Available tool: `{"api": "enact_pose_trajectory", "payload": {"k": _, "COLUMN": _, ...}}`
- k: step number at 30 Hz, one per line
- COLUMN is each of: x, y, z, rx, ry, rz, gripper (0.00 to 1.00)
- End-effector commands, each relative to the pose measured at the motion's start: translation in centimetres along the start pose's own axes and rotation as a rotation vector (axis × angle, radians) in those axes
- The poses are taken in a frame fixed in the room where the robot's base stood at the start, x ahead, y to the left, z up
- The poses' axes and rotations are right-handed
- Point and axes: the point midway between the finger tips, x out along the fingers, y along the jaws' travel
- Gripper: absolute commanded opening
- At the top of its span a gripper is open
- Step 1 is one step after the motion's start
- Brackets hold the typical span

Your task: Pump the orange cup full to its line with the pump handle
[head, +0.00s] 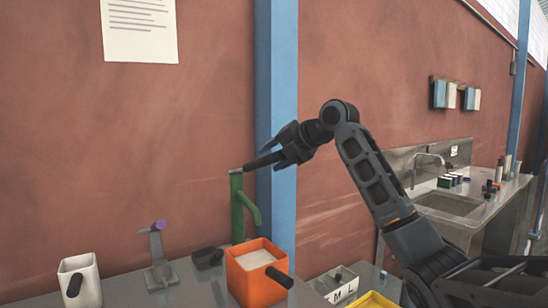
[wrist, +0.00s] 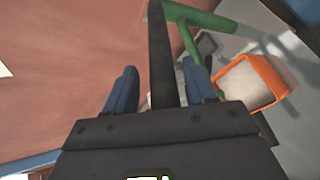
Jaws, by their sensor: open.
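The green pump (head: 238,209) stands on the metal counter, its spout pointing right and down. Its black pump handle (head: 262,162) slopes up to the right from the pump's top. In the wrist view the handle (wrist: 161,50) lies between the two blue-grey fingers of my gripper (wrist: 160,68), with gaps on both sides. My gripper (head: 284,150) is open around the handle's end. The orange cup (head: 240,281) stands below the spout with white powder inside, its surface below the rim; it also shows in the wrist view (wrist: 247,65). I cannot make out its line.
A white cup (head: 88,266), a grey fixture with a purple knob (head: 157,245) and a small black tray (head: 207,258) stand to the left. A lettered box (head: 341,286) and a yellow tray (head: 372,300) are right of the orange cup. A blue post (head: 284,80) rises behind my gripper.

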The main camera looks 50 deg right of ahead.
Motion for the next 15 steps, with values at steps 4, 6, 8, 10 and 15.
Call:
{"api": "enact_pose_trajectory", "payload": {"k": 4, "x": -1.7, "y": -0.1, "z": 0.0, "rx": -0.002, "ry": -0.004, "rz": 0.002, "gripper": 0.55}}
{"api": "enact_pose_trajectory", "payload": {"k": 6, "x": -2.9, "y": -0.1, "z": 0.0, "rx": -0.002, "ry": -0.004, "rz": 0.003, "gripper": 0.55}}
{"api": "enact_pose_trajectory", "payload": {"k": 8, "x": -3.9, "y": -0.2, "z": 0.1, "rx": -0.001, "ry": -0.005, "rz": 0.002, "gripper": 0.55}}
{"api": "enact_pose_trajectory", "payload": {"k": 10, "x": -5.0, "y": -0.1, "z": 0.0, "rx": -0.002, "ry": -0.004, "rz": 0.002, "gripper": 0.55}}
{"api": "enact_pose_trajectory", "payload": {"k": 15, "x": -7.0, "y": 0.0, "z": 0.1, "rx": -0.001, "ry": -0.004, "rz": 0.003, "gripper": 0.55}}
